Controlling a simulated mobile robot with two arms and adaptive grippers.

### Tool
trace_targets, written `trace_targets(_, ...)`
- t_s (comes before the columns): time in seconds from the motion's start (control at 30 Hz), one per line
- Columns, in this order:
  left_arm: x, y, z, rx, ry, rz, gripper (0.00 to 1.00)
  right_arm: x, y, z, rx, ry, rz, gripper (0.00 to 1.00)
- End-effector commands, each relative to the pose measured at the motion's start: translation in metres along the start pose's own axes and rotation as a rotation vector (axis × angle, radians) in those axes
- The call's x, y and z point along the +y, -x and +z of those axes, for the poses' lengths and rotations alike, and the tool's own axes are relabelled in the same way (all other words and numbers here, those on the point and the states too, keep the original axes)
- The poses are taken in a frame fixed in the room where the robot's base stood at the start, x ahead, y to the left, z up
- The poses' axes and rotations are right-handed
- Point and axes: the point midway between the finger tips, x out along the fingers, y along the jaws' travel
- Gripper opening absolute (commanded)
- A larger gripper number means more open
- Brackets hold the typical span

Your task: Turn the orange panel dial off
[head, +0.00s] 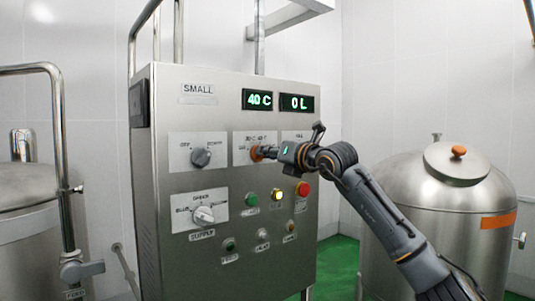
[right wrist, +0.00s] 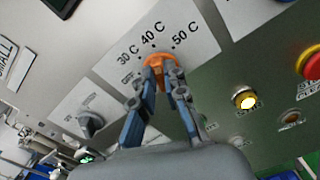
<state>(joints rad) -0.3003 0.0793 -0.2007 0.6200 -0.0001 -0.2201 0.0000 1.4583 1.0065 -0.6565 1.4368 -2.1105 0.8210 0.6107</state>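The orange panel dial (right wrist: 160,62) is on a white plate with 30 C, 40 C and 50 C marks. It seems to point near 40 C. In the head view only part of the orange dial (head: 256,153) shows behind my right gripper (head: 268,152). In the right wrist view the two fingers of my right gripper (right wrist: 160,84) close in on both sides of the dial and appear to touch it. My left gripper is out of view.
The steel panel cabinet (head: 175,265) also carries a grey dial (head: 201,157), a lower selector dial (head: 204,215), a lit yellow button (head: 278,195) and a red button (head: 302,189). A steel tank (head: 440,205) stands at the right.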

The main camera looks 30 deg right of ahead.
Motion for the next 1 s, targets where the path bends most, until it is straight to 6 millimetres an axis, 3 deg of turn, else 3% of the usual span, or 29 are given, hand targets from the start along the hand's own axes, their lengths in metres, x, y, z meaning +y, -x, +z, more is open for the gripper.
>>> trace_targets(0.47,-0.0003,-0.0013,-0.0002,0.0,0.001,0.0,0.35,0.0006,0.0,-0.0004,0.001,0.118,0.0,0.0)
trace_targets(1.0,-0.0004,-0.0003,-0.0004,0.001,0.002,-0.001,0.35,0.0033,-0.0001,-0.0006,0.0,0.604,0.0,0.0)
